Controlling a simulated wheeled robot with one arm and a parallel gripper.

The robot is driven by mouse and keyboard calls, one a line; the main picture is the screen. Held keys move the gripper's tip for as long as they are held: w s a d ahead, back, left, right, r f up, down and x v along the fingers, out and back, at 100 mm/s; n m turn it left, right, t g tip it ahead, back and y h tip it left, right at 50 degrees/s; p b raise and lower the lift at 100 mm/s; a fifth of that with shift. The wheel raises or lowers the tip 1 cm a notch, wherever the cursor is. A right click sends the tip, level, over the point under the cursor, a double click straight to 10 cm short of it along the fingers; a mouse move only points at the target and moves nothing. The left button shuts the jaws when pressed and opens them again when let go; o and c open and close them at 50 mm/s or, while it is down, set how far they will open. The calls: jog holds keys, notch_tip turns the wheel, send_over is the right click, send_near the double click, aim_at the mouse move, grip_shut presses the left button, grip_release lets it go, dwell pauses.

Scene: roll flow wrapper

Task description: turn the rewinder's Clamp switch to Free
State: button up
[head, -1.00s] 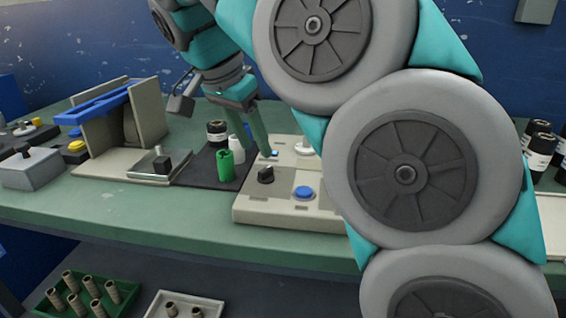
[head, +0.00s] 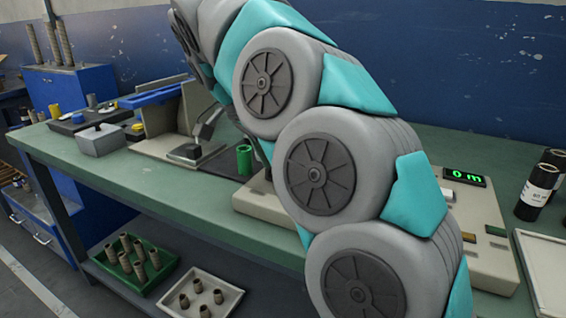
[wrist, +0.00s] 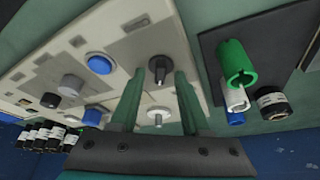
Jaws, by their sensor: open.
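A black pointer knob (wrist: 159,68) sits on the beige control panel (wrist: 118,38) in the wrist view. Its label is too small to read, so I cannot tell whether it is the Clamp switch or which position it marks. My gripper (wrist: 160,74) is open, with its green fingertips on either side of the knob in the picture. Contact and depth are unclear. In the head view, my arm hides my gripper, the knob and most of the panel; only its left edge (head: 252,203) and right part (head: 490,225) show.
Near the black knob are a blue button (wrist: 100,63) and a white knob (wrist: 155,116). A green cylinder (wrist: 236,62) stands on a dark mat close to the right finger. Dark bottles (head: 538,186) and a white tray (head: 540,255) are at the right.

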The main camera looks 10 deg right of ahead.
grip_shut()
dwell(0.4)
